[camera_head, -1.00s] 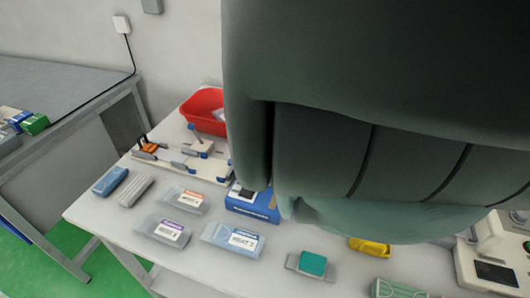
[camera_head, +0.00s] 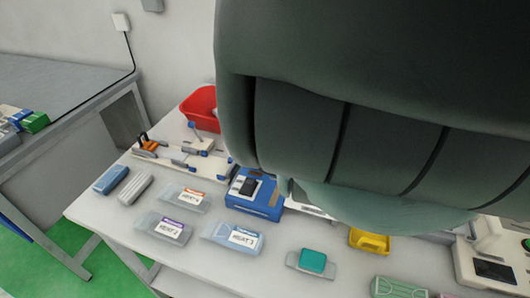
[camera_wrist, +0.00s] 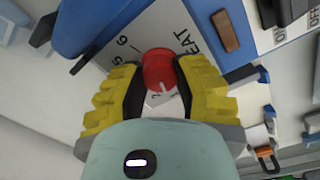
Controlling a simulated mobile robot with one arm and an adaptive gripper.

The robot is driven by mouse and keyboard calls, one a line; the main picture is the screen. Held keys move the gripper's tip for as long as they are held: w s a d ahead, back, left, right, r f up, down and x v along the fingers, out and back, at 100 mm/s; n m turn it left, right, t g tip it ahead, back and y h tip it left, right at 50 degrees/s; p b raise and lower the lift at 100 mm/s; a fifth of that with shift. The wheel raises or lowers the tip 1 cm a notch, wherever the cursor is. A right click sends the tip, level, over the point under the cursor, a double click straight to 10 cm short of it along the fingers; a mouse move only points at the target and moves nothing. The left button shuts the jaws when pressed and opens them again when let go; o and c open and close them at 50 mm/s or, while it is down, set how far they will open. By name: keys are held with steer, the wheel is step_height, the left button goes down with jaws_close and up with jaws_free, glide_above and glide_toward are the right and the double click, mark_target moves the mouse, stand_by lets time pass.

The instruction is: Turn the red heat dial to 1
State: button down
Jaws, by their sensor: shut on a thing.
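The red heat dial (camera_wrist: 158,66) is in the upper middle of the wrist view, on a pale panel printed with "HEAT" and numbers such as 5 and 6. My gripper (camera_wrist: 159,76) has its yellow fingers with black pads on either side of the dial and is shut on it. A pale pointer mark shows on the dial's lower edge, toward the bottom of the picture. Part of the scale is hidden by the fingers and the gripper body. In the head view the dial is hidden. The blue unit (camera_head: 237,202) there shows a black switch and a brown patch.
A brown block (camera_wrist: 225,31) and an ON/OFF switch lie near the dial. On the white table, several clear labelled trays (camera_head: 240,238), a teal block (camera_head: 313,261) and a yellow tray (camera_head: 369,241) stand in front. A red bin (camera_head: 201,107) is behind.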

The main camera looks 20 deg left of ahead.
stand_by(0.3)
steer(key=c, duration=0.6)
jaws_free()
steer(key=shift+r, duration=0.1)
steer(key=shift+a+r, duration=0.1)
steer(key=shift+r, duration=0.45)
step_height(320, 180, up, 11)
steer(key=shift+s+f, duration=0.2)
